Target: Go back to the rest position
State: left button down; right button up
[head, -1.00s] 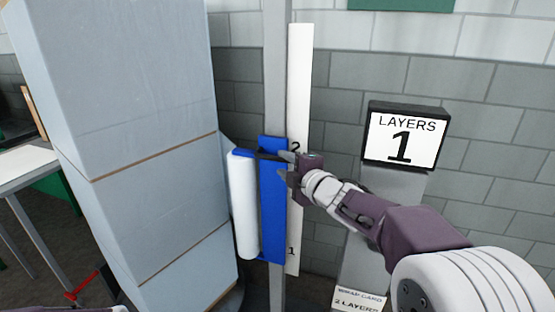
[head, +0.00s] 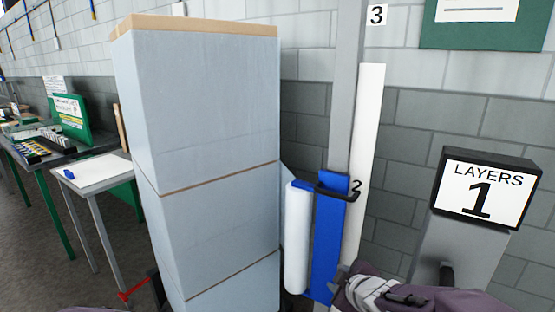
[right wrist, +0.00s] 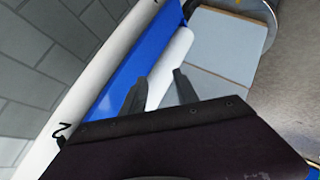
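My right gripper (right wrist: 160,88) has its two dark fingers apart with nothing between them in the right wrist view. In the head view its wrist comes in at the bottom edge, low beside the blue carriage (head: 328,235), and the fingers are partly cut off or hard to make out. The carriage sits on a grey mast (head: 346,90) and has a dark handle (head: 338,192) near its top and a white roll (head: 298,240) on its left. The gripper is clear of the handle. My left gripper is not in view.
A tall stack of pale blue wrapped blocks (head: 210,110) stands left of the mast. A sign reading LAYERS 1 (head: 483,188) stands at right. A white scale strip (head: 368,130) runs beside the mast. Tables (head: 92,172) stand at far left.

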jog(key=s+d+f+m+g+h, duration=0.1)
jog(key=s+f+m+g, duration=0.4)
jog(key=s, duration=0.3)
jog(key=s+f+m+g, duration=0.3)
jog(key=s+f+m, duration=0.2)
jog(key=s+f, duration=0.35)
notch_tip(320, 180, up, 13)
jog(key=s+m+g+p, duration=0.1)
jog(key=s+p, duration=0.1)
jog(key=p, duration=1)
jog(key=shift+s+a+p, duration=0.2)
jog(key=shift+s+p, duration=0.2)
